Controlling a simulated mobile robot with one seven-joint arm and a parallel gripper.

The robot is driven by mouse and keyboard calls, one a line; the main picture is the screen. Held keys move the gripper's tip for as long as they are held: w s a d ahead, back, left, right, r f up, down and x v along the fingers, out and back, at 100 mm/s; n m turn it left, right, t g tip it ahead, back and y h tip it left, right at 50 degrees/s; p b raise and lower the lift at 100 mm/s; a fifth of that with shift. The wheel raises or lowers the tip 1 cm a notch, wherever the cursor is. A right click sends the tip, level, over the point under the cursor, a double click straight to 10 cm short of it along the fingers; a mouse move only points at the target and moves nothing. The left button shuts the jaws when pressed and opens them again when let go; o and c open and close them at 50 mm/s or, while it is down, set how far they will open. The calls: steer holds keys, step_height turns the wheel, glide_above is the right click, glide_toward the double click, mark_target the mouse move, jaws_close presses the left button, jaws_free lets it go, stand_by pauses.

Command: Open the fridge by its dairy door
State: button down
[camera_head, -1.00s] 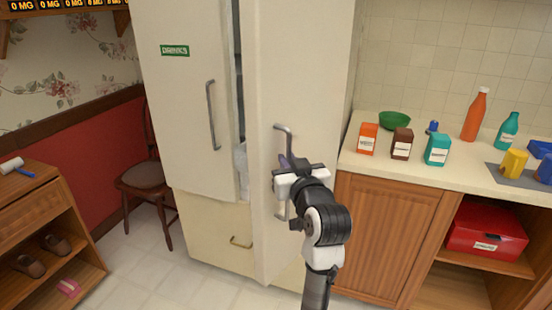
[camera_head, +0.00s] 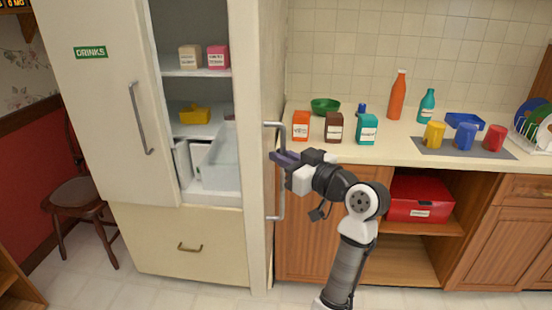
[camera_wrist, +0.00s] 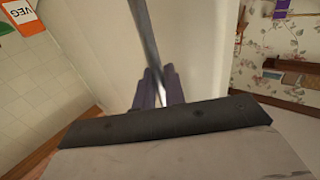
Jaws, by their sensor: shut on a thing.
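The cream fridge (camera_head: 190,235) has its right door (camera_head: 262,90) swung well open, seen nearly edge-on in the head view. The door's label is not visible. My gripper (camera_head: 277,158) is shut on the grey vertical handle (camera_head: 280,195) of that door. The handle bar also runs between my fingers in the wrist view (camera_wrist: 147,45). The left door (camera_head: 105,120), with a green DRINKS label (camera_head: 91,52), is shut. Inside the opening are a beige carton (camera_head: 190,56), a pink carton (camera_head: 217,57), a yellow butter dish (camera_head: 195,114) and clear bins (camera_head: 218,165).
The counter (camera_head: 400,152) at right holds orange, brown and teal cartons, a green bowl (camera_head: 325,106), bottles and mugs. A red box (camera_head: 420,198) sits on the shelf below. A chair (camera_head: 80,200) stands left of the fridge. The floor in front is clear.

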steer(key=shift+w+r, duration=0.1)
steer(key=c, duration=1.6)
jaws_free()
steer(key=shift+w, duration=0.1)
steer(key=shift+o, duration=0.2)
steer(key=b+v, duration=0.3)
steer(key=v, duration=1)
steer(key=shift+s+d+b, duration=0.25)
steer(key=shift+s+b, duration=0.1)
steer(key=shift+d, duration=0.1)
